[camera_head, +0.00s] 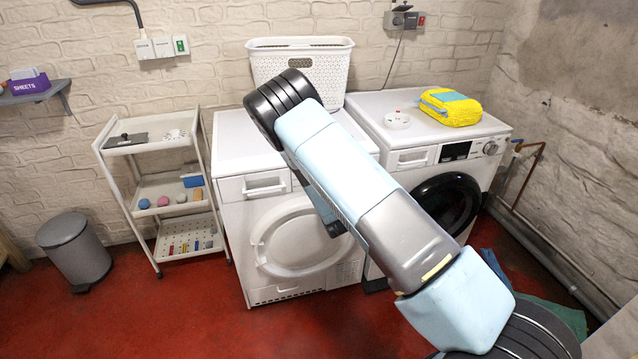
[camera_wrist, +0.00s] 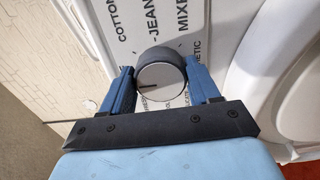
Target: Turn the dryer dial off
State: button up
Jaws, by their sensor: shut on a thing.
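The dryer (camera_head: 238,215) is the left white machine in the head view, with a round white door. My arm crosses in front of its right side and hides its dial there. In the wrist view the dial (camera_wrist: 160,84) is a round grey knob with a dark rim and a dark pointer line toward picture left. Printed labels such as COTTON, JEANS and MIXED stand around it. My gripper (camera_wrist: 160,70) has its two blue fingers on either side of the dial, shut on it.
A white laundry basket (camera_head: 300,66) sits behind on the machines. A shelf cart (camera_head: 165,190) and grey bin (camera_head: 75,250) stand left. Red floor is clear in front.

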jog(key=shift+s+a+f, duration=0.15)
jog(key=shift+a+f, duration=0.05)
jog(key=shift+f, duration=0.05)
jog(key=o, duration=1)
jog(key=shift+d+r, duration=0.1)
jog(key=shift+o, duration=0.2)
jog(key=v, duration=1.3)
jog(key=shift+s, duration=0.3)
jog(key=shift+d, duration=0.1)
